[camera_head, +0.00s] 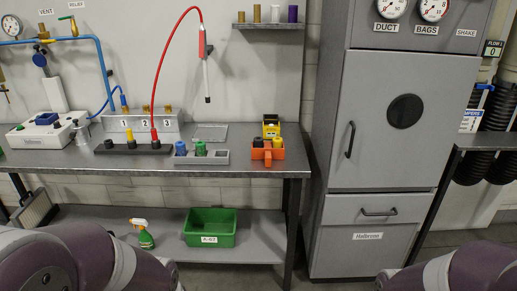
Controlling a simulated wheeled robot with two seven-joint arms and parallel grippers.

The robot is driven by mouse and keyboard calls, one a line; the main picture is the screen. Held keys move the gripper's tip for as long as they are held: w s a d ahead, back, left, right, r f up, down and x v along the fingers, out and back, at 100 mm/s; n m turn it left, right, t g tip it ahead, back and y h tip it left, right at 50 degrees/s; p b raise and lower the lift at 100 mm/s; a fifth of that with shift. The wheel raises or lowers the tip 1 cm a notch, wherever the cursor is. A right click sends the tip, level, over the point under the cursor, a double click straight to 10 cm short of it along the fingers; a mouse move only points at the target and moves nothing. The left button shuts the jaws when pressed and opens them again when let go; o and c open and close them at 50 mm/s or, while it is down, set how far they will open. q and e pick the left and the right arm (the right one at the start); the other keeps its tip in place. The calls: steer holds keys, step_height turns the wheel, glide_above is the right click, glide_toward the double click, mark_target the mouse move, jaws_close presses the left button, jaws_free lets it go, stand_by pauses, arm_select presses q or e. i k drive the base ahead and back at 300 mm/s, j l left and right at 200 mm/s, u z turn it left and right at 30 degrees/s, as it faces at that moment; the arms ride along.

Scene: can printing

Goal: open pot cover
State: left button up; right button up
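I cannot make out a clear pot with a cover in the head view. On the left of the bench stands a white box (35,138) with a blue part on top, and beside it a small silvery vessel (81,132). My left arm shows only as dark purple links at the bottom left, and my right arm at the bottom right. Both grippers are out of the picture.
The grey workbench (250,170) holds a metal box (141,127) numbered 1 to 3, a grey holder (203,157) and an orange holder (268,153). A green bin (210,227) and spray bottle (143,233) sit below. A grey cabinet (375,205) stands right, its door shut.

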mark_target(79, 128)
steer(key=u, duration=1.35)
steer(key=i+z, duration=0.1)
steer(key=i, duration=0.4)
steer(key=i+j+z, duration=0.1)
steer(key=i, duration=0.35)
steer(key=i+j+z, duration=0.1)
steer(key=i, duration=0.4)
steer(key=i+j+z, duration=0.1)
steer(key=i, duration=0.4)
steer(key=i+j, duration=0.3)
steer(key=i, duration=0.15)
steer(key=i+j+z, duration=0.15)
steer(key=i, duration=0.3)
